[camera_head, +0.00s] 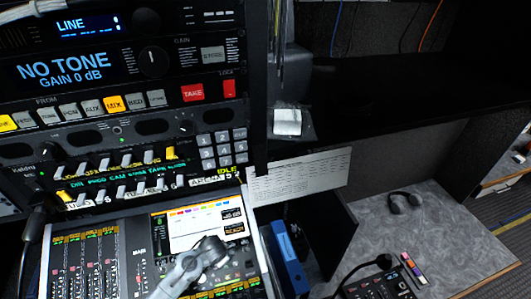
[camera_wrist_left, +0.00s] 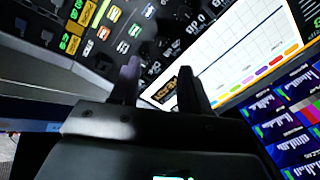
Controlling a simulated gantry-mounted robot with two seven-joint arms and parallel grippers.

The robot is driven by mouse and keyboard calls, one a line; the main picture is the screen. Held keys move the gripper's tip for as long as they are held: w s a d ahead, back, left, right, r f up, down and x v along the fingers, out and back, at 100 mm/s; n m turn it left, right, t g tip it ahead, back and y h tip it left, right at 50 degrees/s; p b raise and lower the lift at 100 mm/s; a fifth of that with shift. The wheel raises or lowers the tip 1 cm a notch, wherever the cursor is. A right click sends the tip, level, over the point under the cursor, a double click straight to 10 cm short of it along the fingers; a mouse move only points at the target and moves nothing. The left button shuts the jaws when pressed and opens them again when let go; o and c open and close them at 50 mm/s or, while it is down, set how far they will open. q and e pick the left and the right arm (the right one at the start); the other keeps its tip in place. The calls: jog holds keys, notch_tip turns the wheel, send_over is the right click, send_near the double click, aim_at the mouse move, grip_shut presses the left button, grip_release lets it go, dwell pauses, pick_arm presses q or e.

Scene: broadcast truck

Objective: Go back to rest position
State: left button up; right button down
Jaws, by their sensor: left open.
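My left gripper (camera_head: 212,248) is over the audio console (camera_head: 140,252) in the head view, near the lower part of its lit screen (camera_head: 190,226). In the left wrist view its two dark fingers (camera_wrist_left: 158,74) stand apart with nothing between them. The console's white graph screen (camera_wrist_left: 245,55) and buttons (camera_wrist_left: 90,15) lie beyond the fingertips. The head view does not clearly show whether the fingers touch the console. My right gripper is in neither view.
A rack with a "NO TONE" display (camera_head: 62,68) rises behind the console. A paper sheet (camera_head: 300,175), blue binder (camera_head: 288,255) and black headset (camera_head: 403,200) are to the right. A small keypad unit (camera_head: 380,287) sits at the bottom. The grey desk (camera_head: 440,235) has free room.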

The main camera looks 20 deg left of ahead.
pick_arm(q)
jog(key=s+d+f+g+p, duration=0.1)
jog(key=s+d+f, duration=0.15)
jog(key=s, duration=0.35)
jog(key=s+d+f+g, duration=0.1)
jog(key=s+f, duration=0.3)
jog(key=s, duration=0.2)
jog(key=s+d+r+h+p, duration=0.2)
jog(key=s+d, duration=0.4)
jog(key=s, duration=0.3)
jog(key=s+r+n+t, duration=0.1)
jog(key=s+r, duration=0.1)
jog(key=r, duration=0.8)
jog(key=s+d+r+n+t+h, duration=0.1)
jog(key=s+r, duration=0.1)
jog(key=r, duration=0.8)
jog(key=shift+s+r+n+p, duration=0.3)
jog(key=shift+r+n+p, duration=0.05)
jog(key=shift+n, duration=0.05)
